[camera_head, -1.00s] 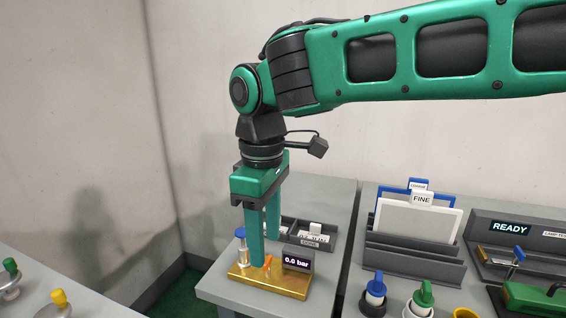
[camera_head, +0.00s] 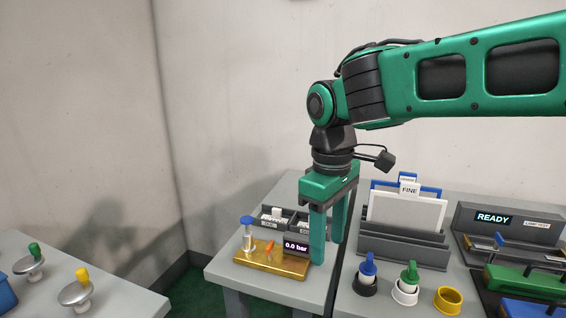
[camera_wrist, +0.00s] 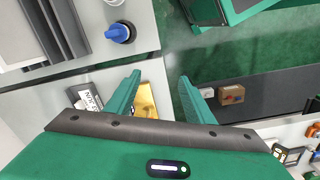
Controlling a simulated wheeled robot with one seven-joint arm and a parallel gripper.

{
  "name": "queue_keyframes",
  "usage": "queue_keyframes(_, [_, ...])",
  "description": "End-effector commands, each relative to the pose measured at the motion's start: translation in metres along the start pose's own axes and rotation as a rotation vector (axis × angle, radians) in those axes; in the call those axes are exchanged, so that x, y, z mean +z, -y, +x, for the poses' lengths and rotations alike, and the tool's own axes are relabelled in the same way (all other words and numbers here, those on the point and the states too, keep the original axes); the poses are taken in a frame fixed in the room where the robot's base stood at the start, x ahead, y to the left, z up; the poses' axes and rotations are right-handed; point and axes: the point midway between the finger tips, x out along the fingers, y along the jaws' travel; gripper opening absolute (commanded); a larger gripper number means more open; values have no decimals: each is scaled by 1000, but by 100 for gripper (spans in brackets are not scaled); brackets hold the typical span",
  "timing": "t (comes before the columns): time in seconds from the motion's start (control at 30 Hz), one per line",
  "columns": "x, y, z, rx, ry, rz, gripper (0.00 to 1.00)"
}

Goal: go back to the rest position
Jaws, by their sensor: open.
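My gripper (camera_head: 328,240) hangs with its two green fingers pointing down, at the right side of the brass block (camera_head: 262,260) with the 0.0 bar display (camera_head: 297,248). The fingers are apart with nothing between them. In the wrist view my gripper (camera_wrist: 160,92) is also open and empty, and part of the brass block (camera_wrist: 146,100) shows beside the left finger. A blue-topped clear piece (camera_head: 247,236) stands upright at the block's left end, and a small orange lever (camera_head: 269,247) is on top of the block.
Behind the block is a dark labelled bin (camera_head: 280,218). To the right stand a card rack (camera_head: 405,247), blue (camera_head: 368,275) and green (camera_head: 408,283) knobbed pieces, a yellow ring (camera_head: 448,300) and a READY panel (camera_head: 493,217). Another table (camera_head: 110,290) is at the left, with floor between.

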Motion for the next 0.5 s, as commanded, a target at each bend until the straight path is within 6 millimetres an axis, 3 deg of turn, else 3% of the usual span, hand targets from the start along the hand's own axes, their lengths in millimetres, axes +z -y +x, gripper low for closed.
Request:
queue_keyframes(0.17, [63,-50,13,10,6,252,48])
queue_keyframes(0.3, [142,-87,32,12,13,545,48])
queue_keyframes(0.4, [204,-99,49,7,15,768,48])
queue_keyframes(0.5, [262,-99,67,-3,16,985,48])
